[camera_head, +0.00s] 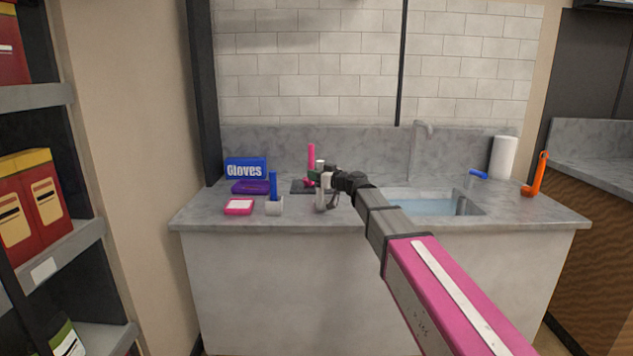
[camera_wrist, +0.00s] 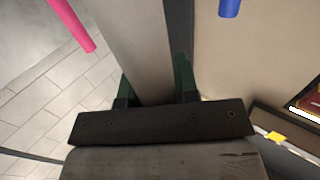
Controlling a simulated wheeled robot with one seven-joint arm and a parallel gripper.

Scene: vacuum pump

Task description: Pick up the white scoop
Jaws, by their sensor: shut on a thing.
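My gripper (camera_head: 314,176) is over the counter, beside the left side of the sink. In the wrist view its dark green fingers (camera_wrist: 155,85) are shut on both sides of a pale, thick bar (camera_wrist: 140,40), which I take as the handle of the white scoop. In the head view the white scoop (camera_head: 320,201) shows as a pale lower part below the gripper and a short pale tip above it. My gripper and wrist hide its middle. I cannot tell whether its base touches the counter.
A blue handle (camera_head: 273,186) in a white base (camera_head: 274,207) stands to the left. A pink handle (camera_head: 311,156) stands behind. A Gloves box (camera_head: 245,169), a purple item (camera_head: 250,187) and a pink box (camera_head: 239,207) lie further left. The sink (camera_head: 425,207) is right.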

